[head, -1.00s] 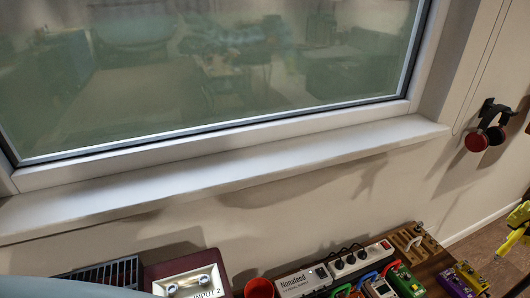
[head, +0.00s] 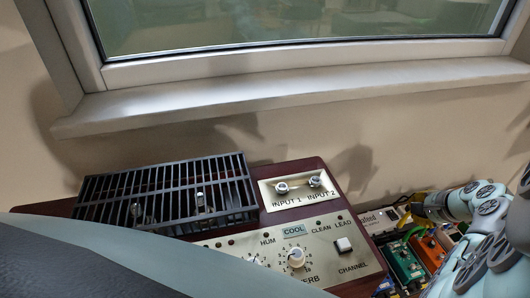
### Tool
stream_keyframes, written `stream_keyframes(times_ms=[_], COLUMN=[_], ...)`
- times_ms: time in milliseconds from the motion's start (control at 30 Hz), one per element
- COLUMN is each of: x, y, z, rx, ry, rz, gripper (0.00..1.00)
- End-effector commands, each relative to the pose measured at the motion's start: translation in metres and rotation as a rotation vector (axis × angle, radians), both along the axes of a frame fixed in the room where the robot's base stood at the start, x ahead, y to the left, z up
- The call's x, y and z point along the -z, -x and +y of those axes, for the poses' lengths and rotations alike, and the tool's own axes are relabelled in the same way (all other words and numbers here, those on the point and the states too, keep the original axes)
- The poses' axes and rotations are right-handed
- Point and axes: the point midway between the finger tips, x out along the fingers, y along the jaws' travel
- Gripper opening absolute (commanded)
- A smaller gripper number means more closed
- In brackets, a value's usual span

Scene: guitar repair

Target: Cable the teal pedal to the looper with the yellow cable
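A green-teal pedal (head: 403,264) stands at the lower right, left of an orange pedal (head: 431,251). I cannot tell for sure that it is the teal pedal of the task. A green cable (head: 413,234) arches just behind these pedals. I cannot pick out the looper or clearly make out the yellow cable; the right part of the pedal area is covered by my arm. My arm's light teal links come in from the right edge. My gripper's fingers do not show.
An amplifier (head: 365,262) with a gold panel, two input jacks and a black grille (head: 165,190) fills the lower middle. A partly hidden power strip (head: 378,219) lies behind the pedals. The window sill (head: 300,100) runs above. A large dark curved shape covers the lower left.

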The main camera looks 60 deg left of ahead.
Motion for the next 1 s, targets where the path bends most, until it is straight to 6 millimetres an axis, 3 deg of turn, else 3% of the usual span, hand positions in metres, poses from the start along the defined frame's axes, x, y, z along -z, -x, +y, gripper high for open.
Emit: stream_keyframes(times_ms=[33,133,567,1000], x=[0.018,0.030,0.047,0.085], y=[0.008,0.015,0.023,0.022], z=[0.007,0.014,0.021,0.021], rx=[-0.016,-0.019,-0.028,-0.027], ry=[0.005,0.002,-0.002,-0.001], rz=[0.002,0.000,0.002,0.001], gripper=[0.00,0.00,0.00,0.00])
